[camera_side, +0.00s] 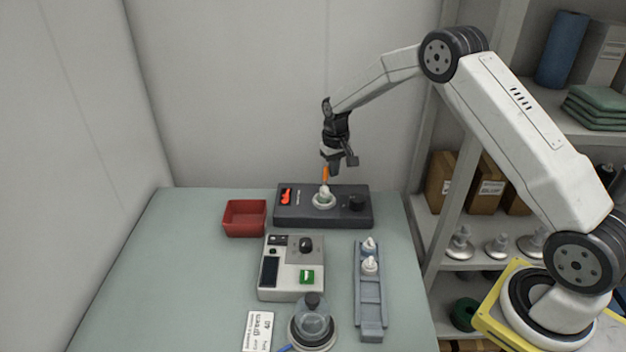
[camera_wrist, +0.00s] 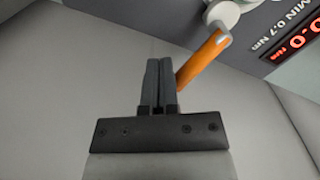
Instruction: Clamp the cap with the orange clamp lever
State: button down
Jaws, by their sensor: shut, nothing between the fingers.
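The orange clamp lever (camera_side: 325,174) stands upright on the dark torque station (camera_side: 288,217). In the wrist view the lever (camera_wrist: 203,57) runs diagonally, just right of my fingers. My gripper (camera_side: 336,170) is over the station, beside the lever. Its fingers (camera_wrist: 160,62) are together with nothing between them; I cannot tell whether they touch the lever. A pale, greenish-white part (camera_side: 324,191), perhaps the cap, sits in a round white seat under the lever. It is small and partly hidden. The station's red display (camera_wrist: 303,40) shows in the wrist view, next to the text "MIN 0.7 Nm".
A red bin (camera_side: 245,233) stands left of the station. A grey instrument (camera_side: 277,288) with a black knob is in front. A grey rail (camera_side: 371,312) holds white bottle-like parts. The left table area is clear.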

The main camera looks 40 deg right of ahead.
jog(key=shift+w+a, duration=0.1)
jog(key=shift+w, duration=0.1)
jog(key=shift+s, duration=0.2)
jog(key=shift+r, duration=0.1)
notch_tip(320, 180, up, 8)
dwell(1.5)
jog(key=s+a+n+t, duration=0.1)
jog(key=s+a, duration=0.2)
jog(key=s, duration=0.5)
jog(key=s+a+n, duration=0.1)
jog(key=s+a, duration=0.3)
jog(key=s, duration=0.5)
jog(key=s+a+n+t, duration=0.1)
jog(key=s+a, duration=0.2)
jog(key=s, duration=0.6)
jog(key=shift+a+r+t, duration=0.3)
jog(key=shift+a+r, duration=0.1)
